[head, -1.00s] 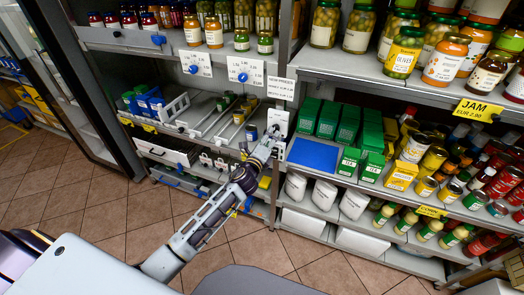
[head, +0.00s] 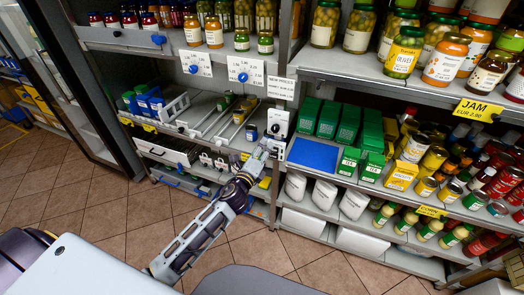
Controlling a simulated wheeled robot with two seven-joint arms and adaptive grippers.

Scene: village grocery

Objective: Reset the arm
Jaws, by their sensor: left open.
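My left arm reaches in from the lower left toward the shelf divider. My left gripper (head: 272,146) is small in the head view and sits just in front of the white device (head: 279,123) on that divider. It is open, with nothing visible between its fingers. I cannot tell whether it touches the device. My right gripper is not in view.
A blue mat (head: 313,155) lies on the right shelf beside green tea boxes (head: 327,120). White bags (head: 325,194) stand below. Jars and cans fill the right shelves. The tiled floor (head: 130,215) in front is clear.

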